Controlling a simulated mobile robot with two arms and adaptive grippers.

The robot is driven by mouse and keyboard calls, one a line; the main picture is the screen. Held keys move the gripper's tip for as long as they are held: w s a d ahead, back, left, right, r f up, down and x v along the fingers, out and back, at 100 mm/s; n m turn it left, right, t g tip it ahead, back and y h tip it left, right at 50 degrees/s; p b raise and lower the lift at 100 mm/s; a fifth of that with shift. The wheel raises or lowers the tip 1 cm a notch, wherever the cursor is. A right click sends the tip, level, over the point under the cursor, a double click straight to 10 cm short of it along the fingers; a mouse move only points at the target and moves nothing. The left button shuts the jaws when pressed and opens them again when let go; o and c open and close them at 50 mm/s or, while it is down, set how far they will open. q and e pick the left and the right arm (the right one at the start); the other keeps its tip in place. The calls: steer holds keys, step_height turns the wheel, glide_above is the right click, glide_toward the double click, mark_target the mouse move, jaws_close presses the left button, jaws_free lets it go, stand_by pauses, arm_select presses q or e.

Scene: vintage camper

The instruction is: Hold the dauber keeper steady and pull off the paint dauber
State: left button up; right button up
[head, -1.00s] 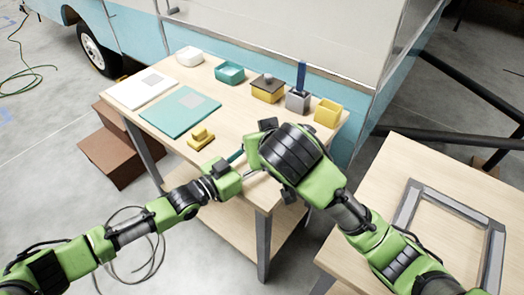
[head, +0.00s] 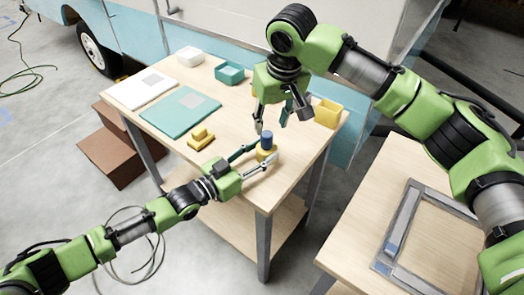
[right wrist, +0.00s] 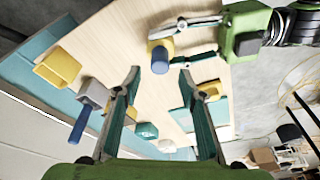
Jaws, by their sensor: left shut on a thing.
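The yellow dauber keeper (head: 267,156) stands near the front edge of the wooden table. A blue paint dauber (head: 267,139) rises upright from its top. My left gripper (head: 263,153) is shut on the keeper, one finger on each side. My right gripper (head: 271,126) is open and empty, pointing down above the dauber without visibly touching it. In the right wrist view, the dauber's blue end (right wrist: 160,61) sits in the keeper (right wrist: 158,43), between and beyond my right gripper's open fingertips (right wrist: 160,67).
A yellow box (head: 327,113) stands at the table's right. A grey holder with a tall blue handle (right wrist: 78,134) shows in the right wrist view. Farther left are a stepped yellow block (head: 201,138), teal board (head: 170,112) and teal tray (head: 229,73). A grey frame (head: 395,235) lies on the right table.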

mark_target(268, 135)
steer(key=shift+x, duration=3.75)
steer(key=shift+c, duration=0.5)
jaws_close()
steer(key=shift+r, duration=0.15)
steer(key=shift+r, duration=1.4)
steer(key=shift+r, duration=0.15)
